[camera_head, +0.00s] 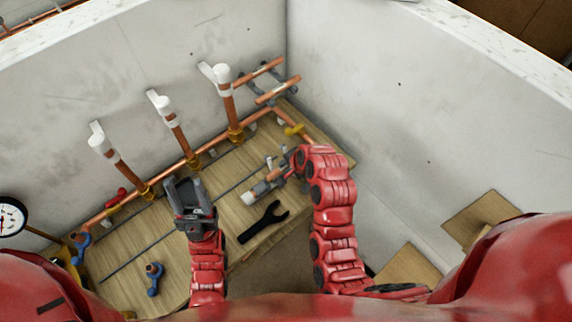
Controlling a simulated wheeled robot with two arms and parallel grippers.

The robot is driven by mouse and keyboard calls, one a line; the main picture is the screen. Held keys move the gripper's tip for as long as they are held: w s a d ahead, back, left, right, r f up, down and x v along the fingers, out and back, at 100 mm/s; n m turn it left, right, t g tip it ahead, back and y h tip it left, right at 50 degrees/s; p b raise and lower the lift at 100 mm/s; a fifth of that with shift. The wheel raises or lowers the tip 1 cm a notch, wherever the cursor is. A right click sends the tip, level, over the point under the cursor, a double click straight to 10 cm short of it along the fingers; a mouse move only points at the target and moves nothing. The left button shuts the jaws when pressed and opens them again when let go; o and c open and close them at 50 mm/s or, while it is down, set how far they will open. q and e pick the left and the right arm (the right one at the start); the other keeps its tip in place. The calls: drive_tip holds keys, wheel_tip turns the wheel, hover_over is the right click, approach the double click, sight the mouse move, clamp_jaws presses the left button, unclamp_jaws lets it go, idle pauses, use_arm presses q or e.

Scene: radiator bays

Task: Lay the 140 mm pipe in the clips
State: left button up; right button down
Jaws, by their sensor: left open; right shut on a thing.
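I cannot tell whether the pipe touches the board. Two short copper pipes, the farther one (258,72) and the nearer one (278,91), lie side by side near the back corner, with grey clip-like supports around them. I cannot tell whether any clip is empty. My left gripper (187,189) is open and empty over the board's middle, left of the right gripper.
A long copper pipe (170,170) runs along the back wall with several white-topped upright pipes. A blue-handled valve (153,278) stands at front left. Walls close the back and right.

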drive_tip(key=shift+f, duration=0.2)
idle(0.5)
drive_tip(key=shift+f+b, duration=0.7)
drive_tip(key=shift+f, duration=0.45)
drive_tip(key=c, duration=0.6)
unclamp_jaws()
drive_tip(key=p+v, duration=0.9)
drive_tip(key=v, duration=0.8)
drive_tip(key=shift+a+r, duration=0.1)
drive_tip(key=shift+r, duration=0.1)
drive_tip(key=shift+s, duration=0.2)
